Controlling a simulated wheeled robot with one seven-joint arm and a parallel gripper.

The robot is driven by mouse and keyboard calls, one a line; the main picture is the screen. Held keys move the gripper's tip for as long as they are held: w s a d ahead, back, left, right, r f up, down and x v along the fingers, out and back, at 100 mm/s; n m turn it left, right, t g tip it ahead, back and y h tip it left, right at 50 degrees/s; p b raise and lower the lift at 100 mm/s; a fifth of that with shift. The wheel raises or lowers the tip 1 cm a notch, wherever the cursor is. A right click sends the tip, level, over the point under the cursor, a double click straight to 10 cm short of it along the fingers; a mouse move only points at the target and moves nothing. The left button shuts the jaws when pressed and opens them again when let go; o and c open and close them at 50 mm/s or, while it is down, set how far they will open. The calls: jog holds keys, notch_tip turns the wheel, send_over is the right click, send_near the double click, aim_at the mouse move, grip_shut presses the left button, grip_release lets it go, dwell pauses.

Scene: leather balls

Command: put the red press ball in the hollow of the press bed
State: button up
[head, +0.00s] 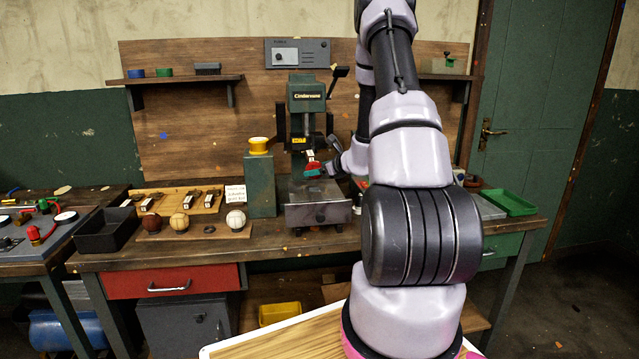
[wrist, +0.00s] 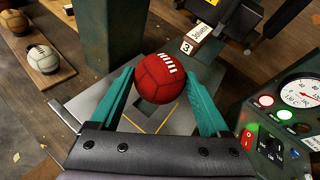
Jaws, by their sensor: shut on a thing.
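The red press ball (wrist: 160,80), with white lacing, sits between the two teal fingers of my gripper (wrist: 161,70) in the wrist view. My gripper is shut on it. In the head view the red ball (head: 312,167) shows small at my gripper (head: 320,170), above the press bed (head: 318,207). The bed's grey metal plate (wrist: 88,103) with yellow lines lies below the ball in the wrist view. The ball looks apart from the plate.
The green press (head: 306,105) stands behind the bed. A green post (head: 260,187) with a yellow top is left of it. A gauge panel (wrist: 290,105) lies close right of my fingers. Three balls sit on a wooden board (head: 205,232) at left; a black tray (head: 105,232) is beside it.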

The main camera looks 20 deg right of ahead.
jog(key=shift+a+f, duration=0.15)
jog(key=shift+f, duration=1.95)
jog(key=shift+f, duration=0.1)
